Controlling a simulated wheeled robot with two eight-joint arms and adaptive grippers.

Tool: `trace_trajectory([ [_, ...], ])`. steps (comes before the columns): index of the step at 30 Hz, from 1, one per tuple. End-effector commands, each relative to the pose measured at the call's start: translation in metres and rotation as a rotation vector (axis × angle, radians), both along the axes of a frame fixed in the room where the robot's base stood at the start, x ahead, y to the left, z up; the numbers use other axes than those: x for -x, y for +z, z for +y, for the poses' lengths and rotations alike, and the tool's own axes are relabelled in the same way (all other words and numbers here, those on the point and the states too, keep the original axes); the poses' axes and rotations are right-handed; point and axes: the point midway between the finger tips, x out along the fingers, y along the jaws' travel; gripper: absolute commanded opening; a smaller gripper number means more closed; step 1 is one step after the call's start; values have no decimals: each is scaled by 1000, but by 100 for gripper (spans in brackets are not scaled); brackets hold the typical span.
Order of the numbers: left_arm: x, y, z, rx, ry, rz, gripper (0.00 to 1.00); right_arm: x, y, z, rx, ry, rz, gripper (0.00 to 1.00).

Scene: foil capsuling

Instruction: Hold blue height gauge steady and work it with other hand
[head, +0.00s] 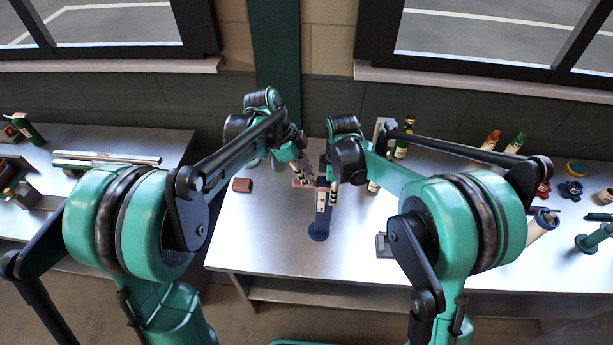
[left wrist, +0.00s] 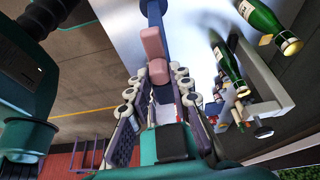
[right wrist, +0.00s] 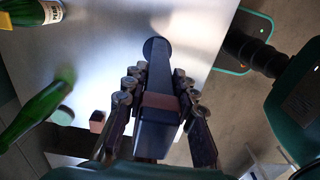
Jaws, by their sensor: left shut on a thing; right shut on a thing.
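The blue height gauge (head: 319,229) stands on the bench with its round base down; its upright also shows in the right wrist view (right wrist: 160,57). My left gripper (head: 304,179) is at the left of the upright. In the left wrist view its fingers are closed around a pink part (left wrist: 153,45) on the gauge. My right gripper (head: 331,176) is at the right, its fingers closed on both sides of the dark blue upright. A brownish band (right wrist: 160,101) crosses the upright between those fingers. The exact finger contact is partly hidden.
A dark red block (head: 242,185) lies left of the gauge. Green bottles (left wrist: 262,22) stand near a metal stand (left wrist: 262,85). More bottles (head: 516,141) and small coloured parts (head: 571,188) are on the right. The bench front near the base is clear.

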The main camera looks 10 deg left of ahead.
Motion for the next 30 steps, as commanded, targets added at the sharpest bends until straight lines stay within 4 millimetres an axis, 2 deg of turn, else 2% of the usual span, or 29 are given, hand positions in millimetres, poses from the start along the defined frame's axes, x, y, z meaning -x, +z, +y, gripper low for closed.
trace_trajectory([
  [1,0,2,-1,4,1,-1,0,0,-1,-1,3,-1,0,0],
  [2,0,2,-1,5,1,-1,28,0,-1,-1,3,-1,0,0],
  [3,0,2,-1,5,1,-1,38,0,-1,-1,3,-1,0,0],
  [4,0,2,-1,4,1,-1,42,0,-1,-1,3,-1,0,0],
  [12,0,1,0,3,1,0,42,0,-1,-1,2,-1,0,0],
  [16,0,9,3,3,2,1,42,0,-1,-1,2,-1,0,0],
  [30,0,94,39,3,2,0,42,0,-1,-1,1,-1,0,0],
])
